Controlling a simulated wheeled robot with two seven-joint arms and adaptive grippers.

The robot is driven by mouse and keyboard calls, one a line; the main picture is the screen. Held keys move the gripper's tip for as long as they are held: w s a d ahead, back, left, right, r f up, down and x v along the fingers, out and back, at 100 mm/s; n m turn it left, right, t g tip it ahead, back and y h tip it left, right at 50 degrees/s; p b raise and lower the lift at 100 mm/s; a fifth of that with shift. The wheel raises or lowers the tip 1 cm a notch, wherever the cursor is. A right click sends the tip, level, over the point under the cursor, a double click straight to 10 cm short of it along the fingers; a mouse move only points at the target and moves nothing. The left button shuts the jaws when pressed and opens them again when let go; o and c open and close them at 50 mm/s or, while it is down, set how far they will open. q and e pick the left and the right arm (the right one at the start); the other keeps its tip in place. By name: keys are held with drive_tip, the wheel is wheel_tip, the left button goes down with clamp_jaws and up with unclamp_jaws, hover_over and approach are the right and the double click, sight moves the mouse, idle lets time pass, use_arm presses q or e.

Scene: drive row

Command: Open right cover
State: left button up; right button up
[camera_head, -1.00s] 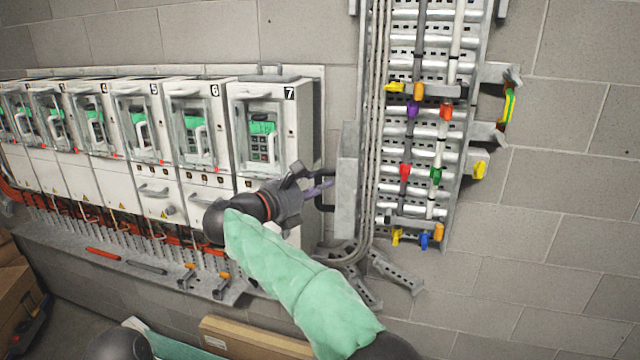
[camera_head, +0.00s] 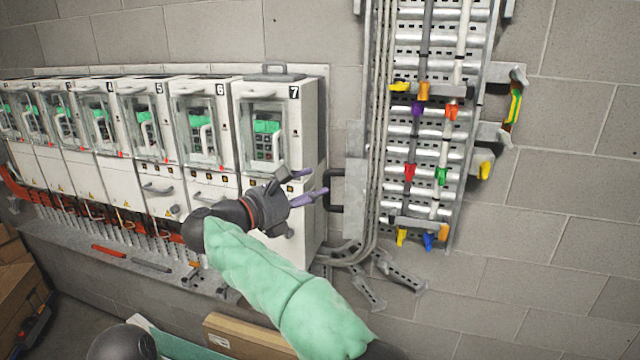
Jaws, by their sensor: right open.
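A narrow grey metal cover (camera_head: 356,185) stands on the wall right of the drive cabinets, with a black bar handle (camera_head: 337,207) on its left side. My right gripper (camera_head: 316,182) is open and empty, its two purple-tipped fingers pointing right at the handle. The lower fingertip lies very close to the handle in the picture; I cannot tell if it touches. The cover looks closed against its box. My left gripper is not in view.
White drive cabinets (camera_head: 309,125) numbered up to 7 line the wall at left, with cabling (camera_head: 110,207) below. A cable ladder (camera_head: 447,60) with coloured clamps rises at right. Cardboard boxes (camera_head: 245,340) lie at the bottom. Bare block wall is at far right.

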drive_tip(key=v, duration=0.7)
drive_tip(key=shift+s, duration=0.15)
drive_tip(key=shift+a, duration=0.1)
